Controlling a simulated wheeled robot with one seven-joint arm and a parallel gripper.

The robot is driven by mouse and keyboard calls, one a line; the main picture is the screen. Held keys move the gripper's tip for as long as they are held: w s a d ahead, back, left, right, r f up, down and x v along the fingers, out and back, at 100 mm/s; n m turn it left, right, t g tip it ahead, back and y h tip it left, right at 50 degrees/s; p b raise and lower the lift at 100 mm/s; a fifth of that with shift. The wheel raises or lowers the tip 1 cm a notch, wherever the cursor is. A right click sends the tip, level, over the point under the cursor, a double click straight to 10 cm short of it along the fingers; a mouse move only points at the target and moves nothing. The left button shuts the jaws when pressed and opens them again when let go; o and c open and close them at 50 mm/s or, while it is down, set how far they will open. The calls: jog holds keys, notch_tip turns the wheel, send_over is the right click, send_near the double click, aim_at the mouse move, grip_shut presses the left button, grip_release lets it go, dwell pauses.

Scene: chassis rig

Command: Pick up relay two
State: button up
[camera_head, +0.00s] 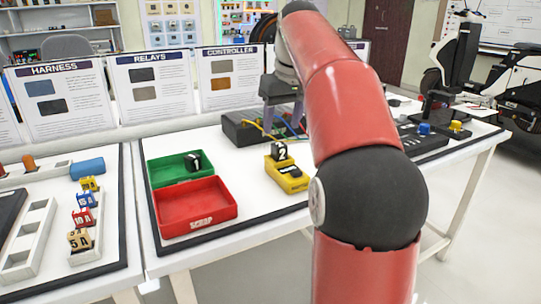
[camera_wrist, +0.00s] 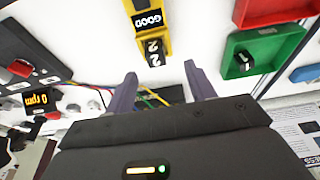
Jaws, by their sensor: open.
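Relay two, a small black block with a white 2 (camera_head: 280,152), stands at the back end of a yellow tester (camera_head: 287,178) on the right-hand bench. In the wrist view, relay two (camera_wrist: 154,54) shows its 2 on two faces, beside the yellow tester (camera_wrist: 167,22), whose display reads GOOD. My gripper (camera_head: 283,116) is above and behind relay two in the head view. In the wrist view, my gripper (camera_wrist: 162,84) has its two purple fingers spread apart with nothing between them. Relay two is apart from the fingers, a little beyond their tips.
A green tray (camera_head: 158,177) holds another black relay (camera_head: 193,162). A red SCRAP tray (camera_head: 196,218) stands in front of it. A dark box with coloured wires (camera_head: 238,130) is behind the tester. Upright signs, including RELAYS (camera_head: 150,84), line the bench's back.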

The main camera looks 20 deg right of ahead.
aim_at(280, 145)
jog(key=x, duration=0.2)
jog(key=b+x, duration=0.1)
jog(key=x, duration=0.2)
jog(key=d+b+x, duration=0.1)
jog(key=x, duration=0.1)
jog(key=shift+w+f, duration=0.35)
jog(key=shift+c, duration=0.4)
jog(key=c, duration=1.1)
jog(key=shift+a+r, duration=0.1)
jog(key=shift+r, duration=0.05)
